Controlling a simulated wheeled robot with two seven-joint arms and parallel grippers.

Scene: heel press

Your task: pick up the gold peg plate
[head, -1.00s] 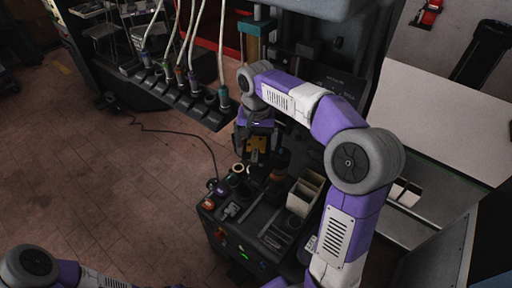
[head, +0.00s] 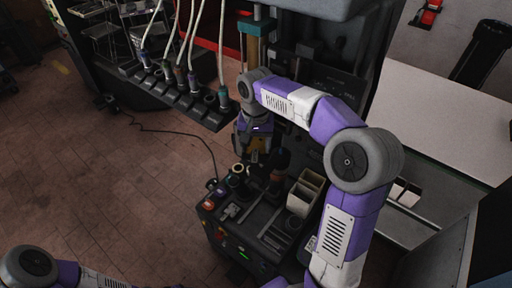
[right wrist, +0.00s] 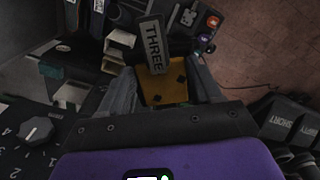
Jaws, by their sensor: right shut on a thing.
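The gold peg plate (right wrist: 172,96) shows in the right wrist view as a flat gold piece with dark holes. It lies between the two grey fingers of my right gripper (right wrist: 160,75), which is shut on it. In the head view the gold peg plate (head: 261,144) shows as a small gold patch at my right gripper (head: 257,156), above the black workstation. My left gripper is out of view; only part of the left arm shows at the lower left.
The black workstation (head: 232,234) carries a cream open bin (head: 303,196), an orange-brown round piece (head: 279,166) and small tools close to the gripper. A rack of sockets with cables (head: 180,85) stands at the back left. A dial (right wrist: 37,131) is at the wrist view's lower left.

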